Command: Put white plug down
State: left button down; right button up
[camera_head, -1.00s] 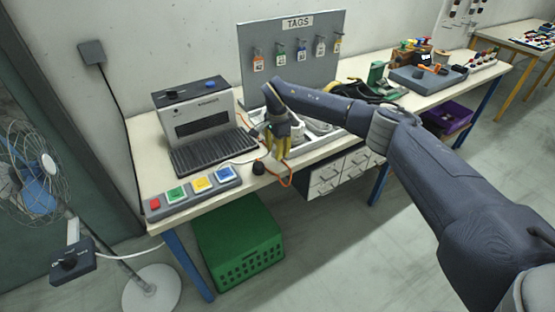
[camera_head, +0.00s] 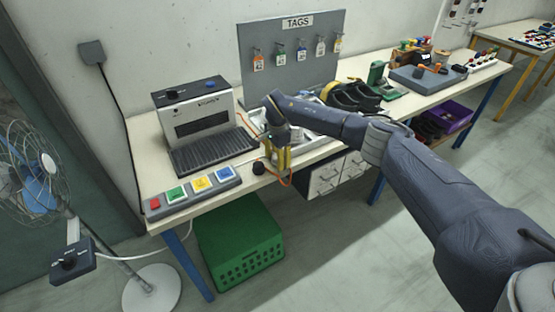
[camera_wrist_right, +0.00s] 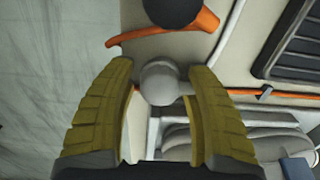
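The white plug (camera_wrist_right: 160,82) shows in the right wrist view as a pale, rounded knob between the two yellow fingers of my right gripper (camera_wrist_right: 160,72). Narrow gaps show between it and the fingers on both sides, so the gripper looks open around it. In the head view my right gripper (camera_head: 278,158) points down at the front edge of the workbench (camera_head: 205,208), and the plug cannot be made out there. Whether the plug touches the bench is unclear. My left gripper is not in view.
A black round knob (camera_head: 259,168) and an orange cable (camera_head: 288,178) lie close by the gripper. The button panel (camera_head: 195,192) and the grey machine (camera_head: 198,115) stand left of it. A grey tray (camera_head: 312,143) lies behind. A green crate (camera_head: 240,245) stands below.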

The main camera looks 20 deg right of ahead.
jog(key=shift+r, duration=0.1)
notch_tip(320, 180, up, 12)
dwell(0.7)
dwell(0.3)
